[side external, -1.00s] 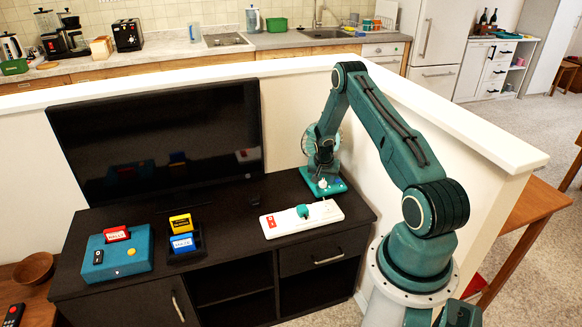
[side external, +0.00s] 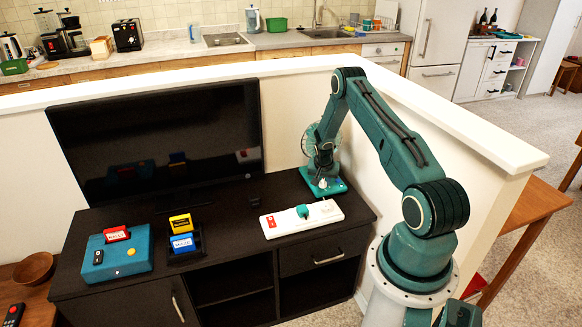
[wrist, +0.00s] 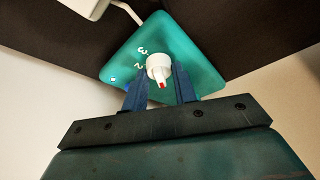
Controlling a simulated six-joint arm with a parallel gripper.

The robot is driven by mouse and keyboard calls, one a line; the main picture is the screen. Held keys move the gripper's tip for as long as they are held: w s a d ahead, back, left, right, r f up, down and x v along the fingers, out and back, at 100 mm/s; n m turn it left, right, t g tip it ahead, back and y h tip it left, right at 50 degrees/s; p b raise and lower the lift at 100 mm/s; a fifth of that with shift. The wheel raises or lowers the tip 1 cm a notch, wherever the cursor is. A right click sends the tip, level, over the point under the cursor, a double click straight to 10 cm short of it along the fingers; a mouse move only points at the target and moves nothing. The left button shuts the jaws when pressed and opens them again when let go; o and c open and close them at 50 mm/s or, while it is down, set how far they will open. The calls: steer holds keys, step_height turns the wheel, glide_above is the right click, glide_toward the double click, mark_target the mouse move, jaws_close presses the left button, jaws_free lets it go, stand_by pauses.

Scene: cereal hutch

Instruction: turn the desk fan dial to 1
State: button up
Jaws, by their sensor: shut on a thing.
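The desk fan has a teal base (side external: 336,187) at the right end of the dark cabinet; its round cage stands partly hidden behind my arm. In the wrist view the base (wrist: 190,60) fills the upper middle. Its white dial (wrist: 158,66) has a red-marked pointer aimed toward the bottom of the picture, between my fingers. The printed 3 and 2 show to the dial's upper left; I cannot make out a 1. My gripper (wrist: 160,86) is shut on the dial, one finger on each side; in the side view it (side external: 323,176) points down over the base.
A white panel (side external: 330,211) with a teal knob lies just in front of the fan. A television (side external: 160,140) stands behind. A teal box (side external: 117,262) and a dark holder (side external: 187,254) with yellow and blue cards sit at left. The white half wall (side external: 440,135) is close behind my arm.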

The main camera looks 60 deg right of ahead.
steer(key=shift+w+m+g, duration=0.1)
steer(key=shift+m+g, duration=0.45)
steer(key=shift+m, duration=0.85)
steer(key=shift+w+m+g, duration=0.1)
steer(key=shift+m+g, duration=0.45)
steer(key=shift+m, duration=0.85)
steer(key=o, duration=1)
steer(key=shift+c, duration=0.2)
steer(key=shift+r, duration=0.15)
steer(key=v, duration=1.3)
steer(key=shift+a+r, duration=0.2)
steer(key=shift+r, duration=0.05)
steer(key=shift+w, duration=0.15)
